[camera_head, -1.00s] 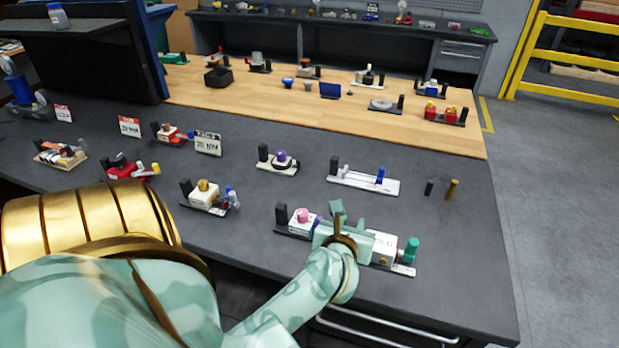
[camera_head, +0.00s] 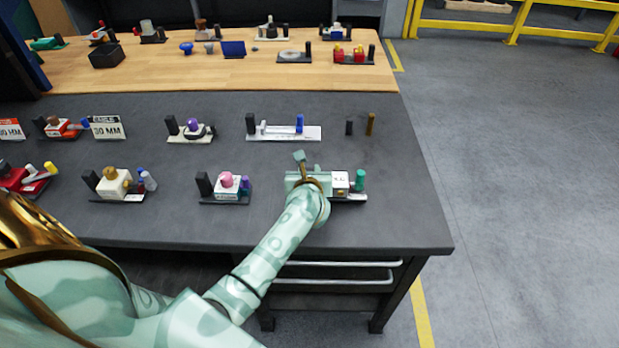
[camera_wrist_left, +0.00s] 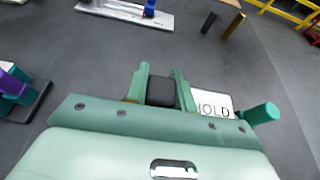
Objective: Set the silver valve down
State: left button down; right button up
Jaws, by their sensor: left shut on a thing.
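My left gripper (camera_head: 304,166) is at the front of the dark bench, over the left side of a white block lettered HOLD (camera_head: 341,180) with a teal-green cylinder (camera_head: 360,179). In the left wrist view, my left gripper (camera_wrist_left: 160,80) is shut on a dark block (camera_wrist_left: 161,93) between its two green fingers. The HOLD block (camera_wrist_left: 214,104) and green cylinder (camera_wrist_left: 260,114) are just right of them. I cannot make out a silver valve; the held thing looks dark and is mostly hidden. Whether it touches the bench, I cannot tell. My right gripper is out of view.
A pink-knobbed fixture (camera_head: 229,184) stands left of my left gripper. A white plate with a blue post (camera_head: 299,124) lies behind it. Dark and bronze pegs (camera_head: 371,124) stand at the back right. The bench is bare at the right front.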

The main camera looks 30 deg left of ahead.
pick_arm(q)
jog(key=shift+f, duration=0.7)
jog(key=c, duration=1.6)
grip_release()
jog(key=shift+f, duration=0.25)
jog(key=o, duration=0.4)
jog(key=shift+o, duration=0.2)
jog(key=shift+r, duration=0.1)
